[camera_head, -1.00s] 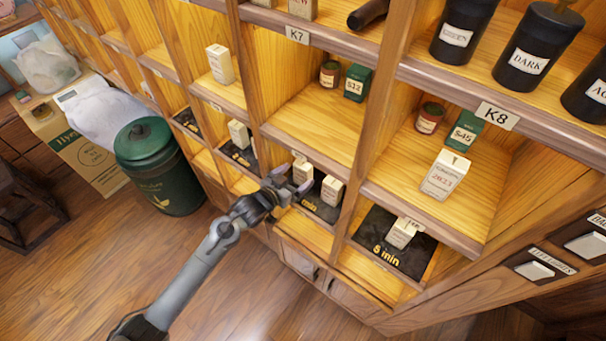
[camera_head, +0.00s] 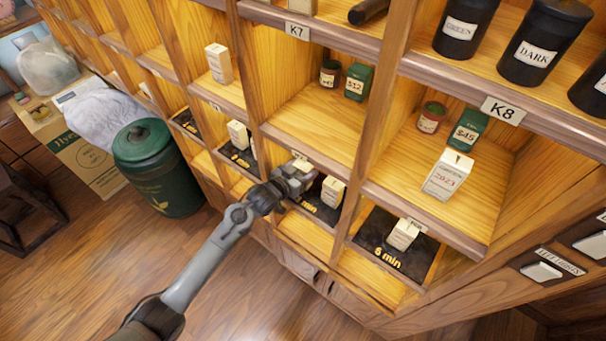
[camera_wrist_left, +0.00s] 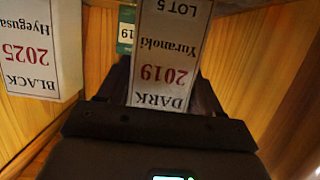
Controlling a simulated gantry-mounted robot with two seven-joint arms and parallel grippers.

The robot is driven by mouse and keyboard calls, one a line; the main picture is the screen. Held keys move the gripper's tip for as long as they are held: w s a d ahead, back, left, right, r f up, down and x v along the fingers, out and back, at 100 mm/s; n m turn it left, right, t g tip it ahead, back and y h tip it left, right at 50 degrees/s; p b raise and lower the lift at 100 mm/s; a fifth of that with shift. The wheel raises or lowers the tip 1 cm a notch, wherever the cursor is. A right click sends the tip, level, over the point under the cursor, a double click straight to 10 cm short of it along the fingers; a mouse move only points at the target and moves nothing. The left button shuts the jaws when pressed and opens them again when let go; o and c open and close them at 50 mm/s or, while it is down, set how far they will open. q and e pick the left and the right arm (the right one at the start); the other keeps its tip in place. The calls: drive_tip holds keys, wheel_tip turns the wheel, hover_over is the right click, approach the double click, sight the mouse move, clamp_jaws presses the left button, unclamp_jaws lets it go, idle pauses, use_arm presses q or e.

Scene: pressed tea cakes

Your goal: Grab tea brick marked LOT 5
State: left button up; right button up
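The tea brick marked LOT 5 (camera_wrist_left: 168,55) fills the middle of the left wrist view. It is a cream box whose label reads upside down: LOT 5, Yuranoki, 2019, DARK. My left gripper (camera_head: 299,178) is at a low compartment below K7 in the head view and mostly hides this box. In the wrist view its dark fingers lie along both sides of the box, close against it; whether they grip it is unclear. A second cream box (camera_wrist_left: 38,50), labelled BLACK Hyegusa 2025, stands beside it to the left and shows in the head view (camera_head: 332,192). My right gripper is not in view.
Wooden dividers and shelf edges (camera_head: 318,160) bound the compartment closely. A black mat (camera_head: 378,254) with another cream box (camera_head: 403,234) lies in the compartment to the right. A green bin (camera_head: 158,168) stands on the floor at left.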

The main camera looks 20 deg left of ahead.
use_arm(q)
drive_tip(key=c, duration=0.5)
drive_tip(key=shift+r, duration=0.15)
